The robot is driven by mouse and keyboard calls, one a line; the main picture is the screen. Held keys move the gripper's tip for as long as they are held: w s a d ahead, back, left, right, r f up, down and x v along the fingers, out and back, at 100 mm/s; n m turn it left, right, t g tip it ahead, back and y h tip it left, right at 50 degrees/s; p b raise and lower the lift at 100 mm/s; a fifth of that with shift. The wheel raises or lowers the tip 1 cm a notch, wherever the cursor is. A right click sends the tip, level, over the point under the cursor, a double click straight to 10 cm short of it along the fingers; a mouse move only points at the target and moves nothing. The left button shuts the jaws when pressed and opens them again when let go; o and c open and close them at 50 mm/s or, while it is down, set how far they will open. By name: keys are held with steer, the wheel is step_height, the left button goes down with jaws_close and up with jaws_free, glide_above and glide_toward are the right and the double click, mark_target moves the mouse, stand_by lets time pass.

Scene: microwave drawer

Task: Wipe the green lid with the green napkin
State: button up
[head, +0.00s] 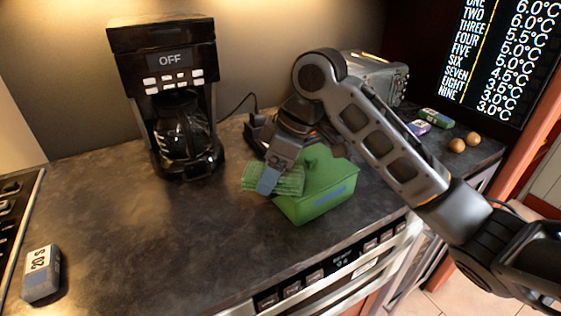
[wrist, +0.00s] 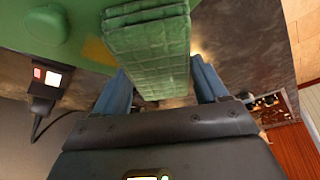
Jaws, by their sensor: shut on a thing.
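The green napkin (head: 291,181) is a folded, ribbed cloth held between the fingers of my gripper (head: 268,181). In the wrist view, the napkin (wrist: 148,45) fills the space between the blue-grey fingers of my gripper (wrist: 161,72). The green lid (head: 318,158) is on a green box (head: 322,202), partly hidden behind my gripper and arm. In the wrist view, the lid (wrist: 75,35) has a round knob and a yellowish-brown patch (wrist: 97,50) beside the napkin. The napkin is at the lid's left side; whether it touches the lid is unclear.
A black coffee maker (head: 170,95) stands at the back left. A metallic toaster (head: 375,75) is behind my arm. A small grey block (head: 41,274) is at the front left. Small packets (head: 436,118) and two round brown items (head: 464,142) lie at right. The counter's left-middle is clear.

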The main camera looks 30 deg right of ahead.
steer(key=shift+a, duration=0.4)
step_height(320, 180, up, 6)
steer(key=p, duration=0.5)
steer(key=shift+r, duration=0.15)
steer(key=shift+r, duration=1.4)
